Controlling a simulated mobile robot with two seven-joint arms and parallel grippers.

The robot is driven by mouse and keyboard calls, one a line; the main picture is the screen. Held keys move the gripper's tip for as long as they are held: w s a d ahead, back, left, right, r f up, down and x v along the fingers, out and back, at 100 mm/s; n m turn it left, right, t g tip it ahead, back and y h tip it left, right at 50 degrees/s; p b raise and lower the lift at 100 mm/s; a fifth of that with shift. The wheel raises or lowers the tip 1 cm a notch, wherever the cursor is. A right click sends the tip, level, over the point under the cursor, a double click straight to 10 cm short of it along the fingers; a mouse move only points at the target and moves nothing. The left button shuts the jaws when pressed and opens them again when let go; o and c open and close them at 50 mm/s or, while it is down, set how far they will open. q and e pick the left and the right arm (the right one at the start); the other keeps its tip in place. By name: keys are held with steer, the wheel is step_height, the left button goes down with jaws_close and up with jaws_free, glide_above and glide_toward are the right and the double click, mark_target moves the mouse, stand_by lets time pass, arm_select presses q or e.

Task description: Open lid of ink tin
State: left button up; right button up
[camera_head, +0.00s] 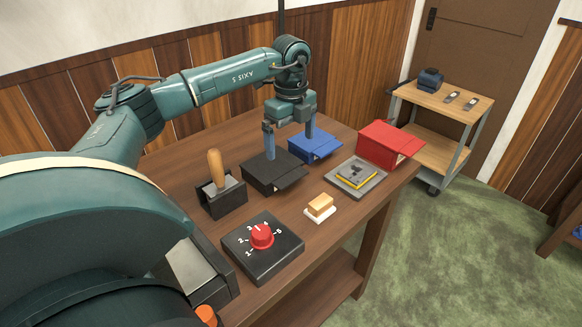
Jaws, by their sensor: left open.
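Three box-shaped tins stand on the table: a black tin (272,174), a blue tin (316,147) and a red tin (388,143). I cannot tell which one is the ink tin of the task. Each has a flap-like edge on its right side, and their lids look closed. My left gripper (290,146) points down with its fingers spread wide. One finger ends at the back of the black tin, the other at the blue tin. I cannot tell whether either finger touches. Nothing is held between them. My right gripper is out of view.
On the wooden table (325,254) are a dial box (262,246) with a red knob, a wooden-handled tool in a black holder (221,190), a small wooden block (320,204) on a white base, and a grey plate (357,179). A cart (452,99) stands at back right.

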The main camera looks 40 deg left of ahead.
mark_target(290, 177)
arm_select(q)
step_height(290, 177, down, 10)
steer(key=shift+r+p, duration=0.15)
steer(key=shift+p, duration=0.15)
steer(key=shift+c, duration=0.2)
steer(key=shift+a+r, duration=0.1)
steer(key=c, duration=1.1)
